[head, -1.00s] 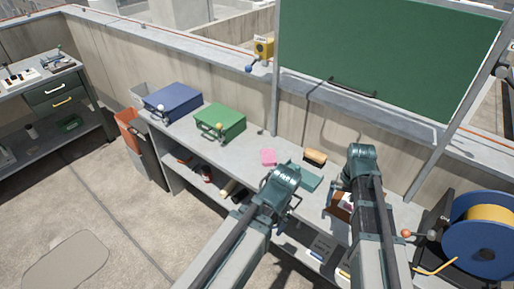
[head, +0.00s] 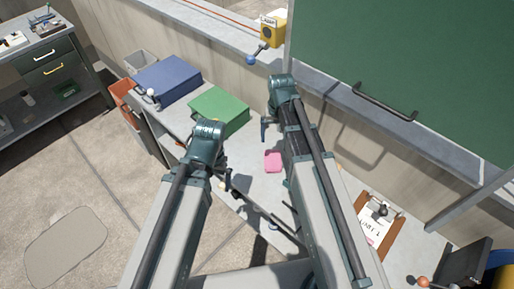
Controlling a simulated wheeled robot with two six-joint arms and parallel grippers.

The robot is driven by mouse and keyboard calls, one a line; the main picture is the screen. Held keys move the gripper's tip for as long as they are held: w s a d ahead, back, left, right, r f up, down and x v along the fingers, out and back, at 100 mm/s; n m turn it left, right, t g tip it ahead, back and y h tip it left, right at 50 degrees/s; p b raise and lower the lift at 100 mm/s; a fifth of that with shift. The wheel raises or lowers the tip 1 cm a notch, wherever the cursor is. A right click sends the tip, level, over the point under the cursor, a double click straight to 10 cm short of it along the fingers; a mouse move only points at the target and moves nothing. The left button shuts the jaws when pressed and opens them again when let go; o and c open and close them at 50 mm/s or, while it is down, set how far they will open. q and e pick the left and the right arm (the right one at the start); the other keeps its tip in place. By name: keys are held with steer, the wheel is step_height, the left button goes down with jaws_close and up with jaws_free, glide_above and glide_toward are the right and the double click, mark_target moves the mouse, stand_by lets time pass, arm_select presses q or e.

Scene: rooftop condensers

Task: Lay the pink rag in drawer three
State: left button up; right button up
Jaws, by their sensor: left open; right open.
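The pink rag (head: 273,161) lies flat on the grey bench (head: 255,185), just left of my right arm. My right gripper (head: 280,97) is beyond the rag, over the back of the bench, open and with nothing seen in it. My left gripper (head: 206,150) is left of the rag, near the bench's front edge, open and apart from the rag. The fingertips of both are largely hidden by the wrists. A dark drawer cabinet (head: 48,62) stands at the far left, with white and yellow handles showing. I cannot tell which drawer is three.
A blue box (head: 168,78) and a green box (head: 219,108) stand on the bench's left part. A clipboard (head: 377,228) lies at the right. A green board (head: 420,70) rises behind. Open floor (head: 70,180) lies at the left.

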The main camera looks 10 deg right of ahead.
steer(key=b, duration=0.9)
glide_above(273, 160)
steer(key=f, duration=0.8)
steer(key=shift+w+f, duration=0.3)
steer(key=f+b, duration=0.5)
steer(key=shift+s+f, duration=0.15)
steer(key=shift+s, duration=0.05)
steer(key=c, duration=1.1)
